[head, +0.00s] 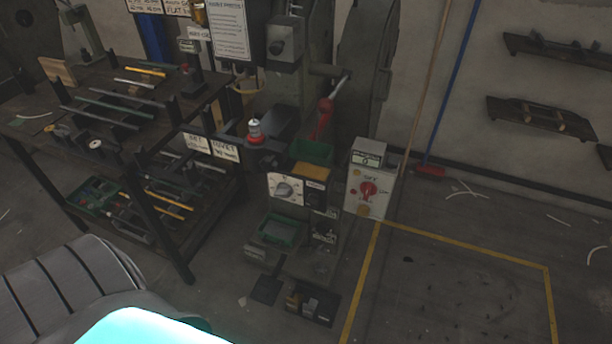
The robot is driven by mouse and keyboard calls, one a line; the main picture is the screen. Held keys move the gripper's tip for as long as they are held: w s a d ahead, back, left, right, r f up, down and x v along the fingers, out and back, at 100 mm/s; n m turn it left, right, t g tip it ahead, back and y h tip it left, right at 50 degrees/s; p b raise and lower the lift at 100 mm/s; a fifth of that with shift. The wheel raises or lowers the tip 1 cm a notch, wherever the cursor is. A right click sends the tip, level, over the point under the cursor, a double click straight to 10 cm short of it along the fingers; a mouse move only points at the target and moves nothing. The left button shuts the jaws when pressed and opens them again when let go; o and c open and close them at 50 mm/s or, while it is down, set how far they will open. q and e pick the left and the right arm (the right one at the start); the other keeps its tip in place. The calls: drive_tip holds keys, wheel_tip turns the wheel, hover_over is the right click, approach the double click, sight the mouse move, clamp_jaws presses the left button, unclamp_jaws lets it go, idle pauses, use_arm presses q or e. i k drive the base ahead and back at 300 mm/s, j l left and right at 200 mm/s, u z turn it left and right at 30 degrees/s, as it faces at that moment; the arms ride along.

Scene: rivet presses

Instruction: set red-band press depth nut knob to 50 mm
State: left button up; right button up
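A dark rivet press stands in the middle of the head view, with its head block (285,40) at the top. A red band (256,138) circles a silver-tipped part above the press's lower arm. Below it, a round grey knob (285,190) sits on a white dial plate with black marks; the marks are too small to read. I cannot tell for sure that this is the depth nut knob. Neither of my grippers is in view, and nothing touches the press.
A grey control box (356,206) with a red knob (368,189) stands right of the dial. A tool-laden workbench (140,118) stands at left. Yellow lines (470,253) mark open floor at right. A broom (430,171) leans against the wall.

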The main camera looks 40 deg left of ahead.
sight(284, 190)
drive_tip(key=j+u, duration=0.3)
drive_tip(key=u, duration=0.15)
drive_tip(key=j+u, duration=0.3)
drive_tip(key=u, duration=0.2)
